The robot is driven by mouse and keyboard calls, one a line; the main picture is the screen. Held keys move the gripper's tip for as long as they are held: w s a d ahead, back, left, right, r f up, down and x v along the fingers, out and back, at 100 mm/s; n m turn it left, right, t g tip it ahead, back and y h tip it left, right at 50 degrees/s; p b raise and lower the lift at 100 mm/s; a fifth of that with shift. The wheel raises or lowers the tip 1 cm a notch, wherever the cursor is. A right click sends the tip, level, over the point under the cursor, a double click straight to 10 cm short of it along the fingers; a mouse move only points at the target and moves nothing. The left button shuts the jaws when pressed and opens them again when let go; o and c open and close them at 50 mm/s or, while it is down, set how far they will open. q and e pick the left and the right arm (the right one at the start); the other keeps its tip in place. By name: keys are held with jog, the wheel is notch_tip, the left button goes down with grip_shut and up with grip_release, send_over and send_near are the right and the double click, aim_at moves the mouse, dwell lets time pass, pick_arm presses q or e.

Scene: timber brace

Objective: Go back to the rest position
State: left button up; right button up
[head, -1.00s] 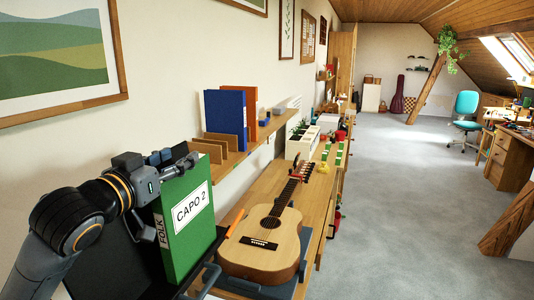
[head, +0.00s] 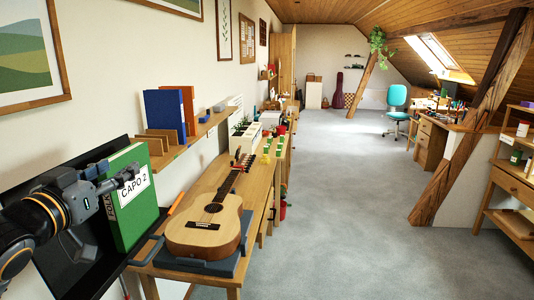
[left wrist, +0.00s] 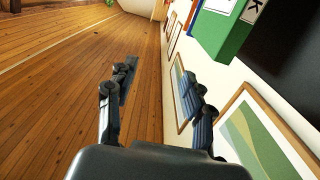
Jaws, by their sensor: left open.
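My left gripper (head: 116,172) reaches in from the left in the head view, in front of the upper part of a green binder (head: 135,222) labelled "CAPO 2". Its two dark fingers are apart. In the left wrist view the left gripper (left wrist: 158,84) is open, with nothing between its fingers. The green binder (left wrist: 222,32) shows beyond them at upper right in that view. In the head view the binder stands upright against a black panel (head: 72,262). My right gripper is in neither view.
A guitar (head: 205,235) lies on a dark support on the wooden bench (head: 262,185). A wall shelf (head: 165,158) holds blue binders (head: 172,108) and an orange one. Grey floor (head: 340,230) is open to the right, up to a slanted timber post (head: 470,130).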

pick_arm(q)
jog(key=s+d+f+g, duration=0.1)
jog(key=s+f+g, duration=0.1)
jog(key=f, duration=0.8)
jog(key=s+d+f+g+y, duration=0.1)
jog(key=s+d+f+g, duration=0.15)
jog(key=f, duration=0.75)
jog(key=s+d+f+g, duration=0.1)
jog(key=s+f+g, duration=0.15)
jog(key=f, duration=0.75)
jog(key=s+d+f+g+y, duration=0.1)
jog(key=s+f+g, duration=0.3)
jog(key=s+f, duration=0.55)
jog(key=s+d+f+g, duration=0.2)
jog(key=s+f+g, duration=0.1)
jog(key=s+f, duration=0.65)
jog(key=s+f+g, duration=0.1)
jog(key=s+f, duration=0.2)
jog(key=f, duration=1)
jog(key=s+f+g, duration=0.1)
jog(key=s+f, duration=0.1)
jog(key=f, duration=1.2)
jog(key=s+a+f, duration=0.3)
jog(key=s+f, duration=1)
jog(key=s, duration=0.2)
jog(key=shift+s+f+m+g+y, duration=0.3)
jog(key=shift+s+f+m+g, duration=0.05)
jog(key=shift+s+m+g, duration=0.05)
